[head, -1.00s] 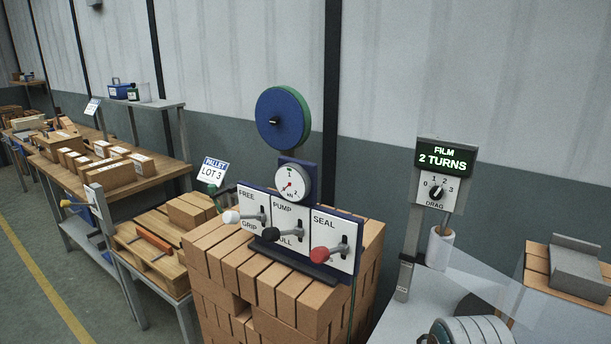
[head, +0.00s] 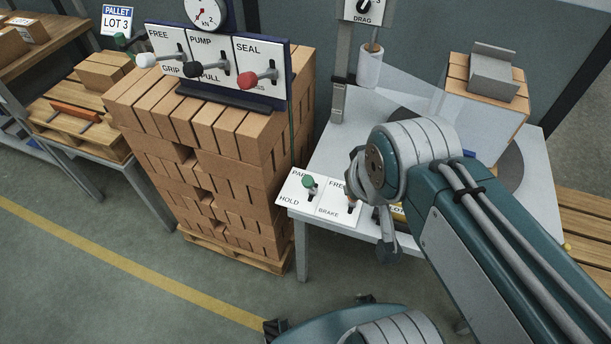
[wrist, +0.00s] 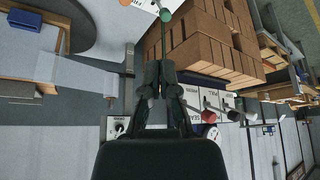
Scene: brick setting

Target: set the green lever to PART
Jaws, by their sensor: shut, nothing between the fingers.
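The green lever (head: 309,182) stands on a white plate (head: 291,187) with PART at its far end and HOLD at its near end. The plate is at the grey table's front left corner. Its knob sits near the PART word, but I cannot tell its exact setting. In the wrist view the green knob (wrist: 165,14) shows at the top, beyond my fingertips. My gripper (wrist: 161,68) is shut and empty, apart from the lever.
Right beside it is a FREE/BRAKE plate (head: 334,211) with a red-tipped lever, partly hidden by my wrist. Left stands a brick stack (head: 215,150) bearing a panel with white, black and red levers. A film roll (head: 370,67) and a wrapped brick pack (head: 484,92) are behind.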

